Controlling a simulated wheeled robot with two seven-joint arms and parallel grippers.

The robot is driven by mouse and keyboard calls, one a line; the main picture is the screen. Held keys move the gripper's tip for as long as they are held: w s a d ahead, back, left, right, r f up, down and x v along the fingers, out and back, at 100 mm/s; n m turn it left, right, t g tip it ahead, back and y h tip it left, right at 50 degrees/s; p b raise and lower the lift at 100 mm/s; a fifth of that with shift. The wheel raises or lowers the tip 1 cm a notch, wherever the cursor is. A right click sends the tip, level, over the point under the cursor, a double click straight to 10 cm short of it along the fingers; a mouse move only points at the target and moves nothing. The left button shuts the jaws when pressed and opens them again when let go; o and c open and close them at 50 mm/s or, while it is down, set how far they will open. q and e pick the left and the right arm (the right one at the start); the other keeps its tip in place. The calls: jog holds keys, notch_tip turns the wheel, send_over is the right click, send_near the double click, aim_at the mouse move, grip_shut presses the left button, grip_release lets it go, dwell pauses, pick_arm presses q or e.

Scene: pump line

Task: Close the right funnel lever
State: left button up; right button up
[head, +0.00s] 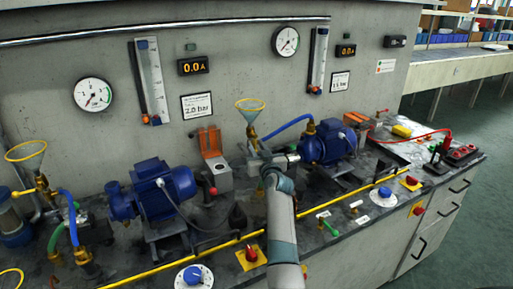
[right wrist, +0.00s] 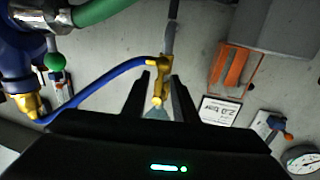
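The right funnel (head: 250,106), pale with a yellow rim, stands upright above its brass valve (head: 252,132) in the middle of the head view. My right gripper (head: 270,160) is at this valve, and its arm hides part of the pipe below. In the right wrist view, my right gripper's two dark fingers (right wrist: 161,76) are apart, with the brass valve (right wrist: 158,88) between them. I cannot tell the lever from the valve body there, or whether a finger touches it. A bluish bit of the funnel (right wrist: 157,112) shows between the fingers. My left gripper is not in view.
A blue hose (head: 285,129) runs from the valve to the right blue pump (head: 328,143). An orange-and-grey box (head: 213,160) stands left of my arm. Another funnel (head: 25,151) and blue pump (head: 160,188) stand further left. A yellow pipe (head: 190,256) runs along the bench front.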

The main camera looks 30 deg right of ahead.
grip_shut()
dwell(1.5)
